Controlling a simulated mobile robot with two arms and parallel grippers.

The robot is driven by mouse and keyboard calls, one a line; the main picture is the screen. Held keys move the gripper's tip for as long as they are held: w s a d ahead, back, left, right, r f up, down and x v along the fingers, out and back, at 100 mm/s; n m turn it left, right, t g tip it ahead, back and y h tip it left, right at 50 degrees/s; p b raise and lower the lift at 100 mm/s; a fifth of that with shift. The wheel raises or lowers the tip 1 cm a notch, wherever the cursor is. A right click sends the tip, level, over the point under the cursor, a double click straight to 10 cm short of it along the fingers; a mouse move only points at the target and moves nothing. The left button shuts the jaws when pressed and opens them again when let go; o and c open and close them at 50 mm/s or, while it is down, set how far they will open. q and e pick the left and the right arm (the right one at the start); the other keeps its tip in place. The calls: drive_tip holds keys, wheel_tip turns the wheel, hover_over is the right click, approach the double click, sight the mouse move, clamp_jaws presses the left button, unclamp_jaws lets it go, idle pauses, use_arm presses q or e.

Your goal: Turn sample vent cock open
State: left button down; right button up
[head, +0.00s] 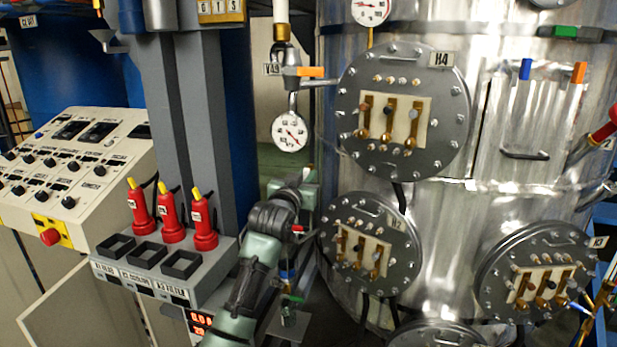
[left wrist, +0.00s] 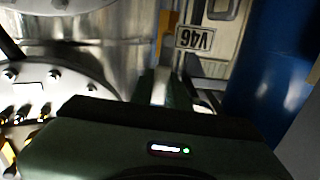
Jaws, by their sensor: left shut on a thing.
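My left gripper (head: 307,176) is beside the steel vessel, below the round gauge. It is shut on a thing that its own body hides. In the left wrist view, the dark gripper body fills the bottom, and the narrow fingers (left wrist: 168,92) point away beyond it. Below the gripper in the head view is a small sampling assembly with a red handle (head: 298,229), a blue part (head: 288,273) and a green handle (head: 293,298). I cannot tell which part is the sample vent cock. My right gripper is not in view.
The steel vessel (head: 470,205) with round flanges stands right of the gripper. A gauge (head: 289,131) and an orange valve handle (head: 310,72) are above. A grey post (head: 176,120), red extinguisher-shaped bottles (head: 171,222) and a control panel (head: 75,160) stand left.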

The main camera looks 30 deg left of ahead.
use_arm(q)
drive_tip(key=shift+f, duration=0.1)
idle(0.4)
drive_tip(key=c, duration=1.4)
unclamp_jaws()
drive_tip(key=shift+o, duration=0.2)
drive_tip(key=b+v, duration=0.2)
drive_tip(key=v, duration=0.5)
drive_tip(key=shift+s+b, duration=0.35)
drive_tip(key=shift+s, duration=0.05)
drive_tip(key=shift+d, duration=0.1)
